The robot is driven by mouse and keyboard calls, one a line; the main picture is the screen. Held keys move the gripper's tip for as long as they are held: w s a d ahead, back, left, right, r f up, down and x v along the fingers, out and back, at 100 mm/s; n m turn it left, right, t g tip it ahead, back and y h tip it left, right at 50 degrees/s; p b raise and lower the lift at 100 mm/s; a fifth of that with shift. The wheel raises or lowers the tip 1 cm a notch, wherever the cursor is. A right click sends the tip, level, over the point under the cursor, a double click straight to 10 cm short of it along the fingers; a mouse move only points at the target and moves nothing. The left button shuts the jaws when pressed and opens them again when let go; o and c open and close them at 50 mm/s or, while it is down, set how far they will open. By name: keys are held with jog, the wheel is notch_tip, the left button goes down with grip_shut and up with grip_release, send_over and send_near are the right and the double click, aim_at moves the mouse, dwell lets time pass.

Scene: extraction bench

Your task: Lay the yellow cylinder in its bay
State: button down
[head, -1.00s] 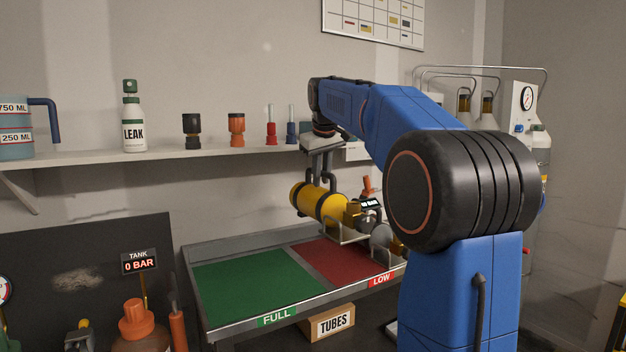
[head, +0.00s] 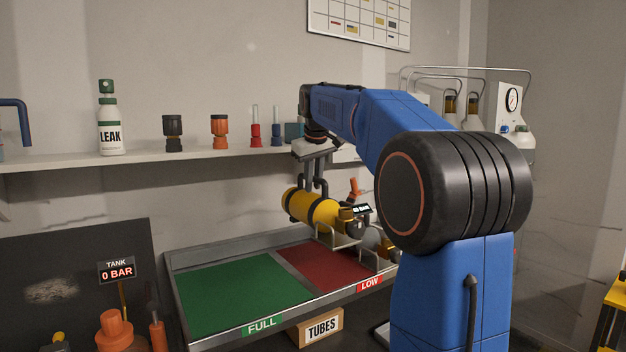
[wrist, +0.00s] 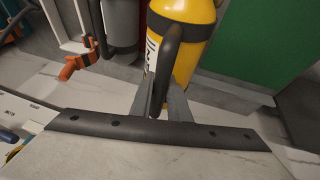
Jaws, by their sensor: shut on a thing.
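The yellow cylinder (head: 307,207) has dark bands and lies roughly level, its valve end with a small display (head: 361,210) to the right. My gripper (head: 315,185) is shut on it from above and holds it over the back of the tray, near the red side. The tray has a green bay (head: 235,290) marked FULL and a red bay (head: 325,266) marked LOW. What the display reads is too small to tell.
A wire rack (head: 341,238) and another cylinder's end stand at the red bay's back right. A shelf (head: 200,153) with a LEAK bottle (head: 110,130) and several fittings runs along the wall. A TUBES box (head: 322,327) is below the tray. The green bay is empty.

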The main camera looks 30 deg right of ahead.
jog(key=shift+f, duration=5.75)
jog(key=c, duration=1.6)
grip_release()
jog(key=shift+f, duration=0.2)
jog(key=v, duration=1.7)
jog(key=shift+s+r, duration=0.1)
jog(key=shift+r, duration=0.25)
jog(key=s+a+f, duration=0.5)
jog(key=s+f, duration=0.6)
jog(key=s+a+f+y, duration=0.1)
jog(key=s+a+f, duration=0.4)
jog(key=s+f, duration=0.6)
jog(key=s+a+f+y, duration=0.1)
jog(key=s+a+f, duration=0.4)
jog(key=s+f, duration=0.6)
jog(key=shift+a+f+m, duration=0.35)
jog(key=shift+f+m, duration=0.05)
jog(key=shift+f, duration=0.25)
